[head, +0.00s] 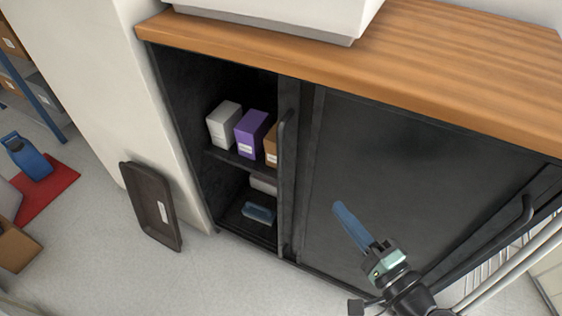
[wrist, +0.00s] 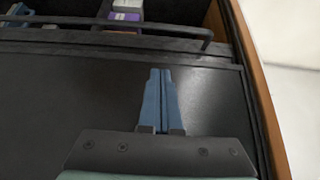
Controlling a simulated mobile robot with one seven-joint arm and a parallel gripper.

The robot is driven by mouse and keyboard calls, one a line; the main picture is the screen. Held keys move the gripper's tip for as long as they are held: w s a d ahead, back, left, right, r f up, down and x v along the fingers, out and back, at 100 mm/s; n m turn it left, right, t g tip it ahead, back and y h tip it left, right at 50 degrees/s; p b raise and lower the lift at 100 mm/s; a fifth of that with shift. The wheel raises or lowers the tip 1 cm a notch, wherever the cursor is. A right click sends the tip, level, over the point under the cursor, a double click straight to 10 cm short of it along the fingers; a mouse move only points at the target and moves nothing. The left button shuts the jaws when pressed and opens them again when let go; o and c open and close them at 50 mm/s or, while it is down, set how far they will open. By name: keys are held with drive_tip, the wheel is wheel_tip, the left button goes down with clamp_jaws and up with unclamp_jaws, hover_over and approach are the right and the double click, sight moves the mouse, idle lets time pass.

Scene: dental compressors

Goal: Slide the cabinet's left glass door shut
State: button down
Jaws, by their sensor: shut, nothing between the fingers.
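The dark cabinet has a wooden top (head: 400,60). Its left door (head: 290,215) is slid to the right, leaving the left side open. A curved vertical handle (head: 283,150) stands on that door's left edge. The handle also shows as a long bar across the top of the wrist view (wrist: 120,24). My gripper (head: 339,206) has blue fingers, shut and empty. It is in front of the dark door panels, to the right of the handle and apart from it. In the wrist view the closed fingertips (wrist: 160,72) point toward the handle side.
Inside the opening, a white box (head: 224,125), a purple box (head: 252,133) and a partly hidden brown box stand on a shelf; a blue item (head: 259,212) lies below. A dark tray (head: 150,205) leans at the wall. Another handle (head: 515,220) is at the right.

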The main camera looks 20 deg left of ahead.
drive_tip(key=s+a+b+x, duration=0.1)
drive_tip(key=s+b+x, duration=0.1)
drive_tip(key=x, duration=1)
drive_tip(key=shift+a+b, duration=0.45)
drive_tip(key=shift+a, duration=0.1)
drive_tip(key=a+b, duration=0.3)
drive_tip(key=a, duration=2.6)
drive_tip(key=shift+w+a, duration=0.2)
drive_tip(key=shift+w, duration=0.15)
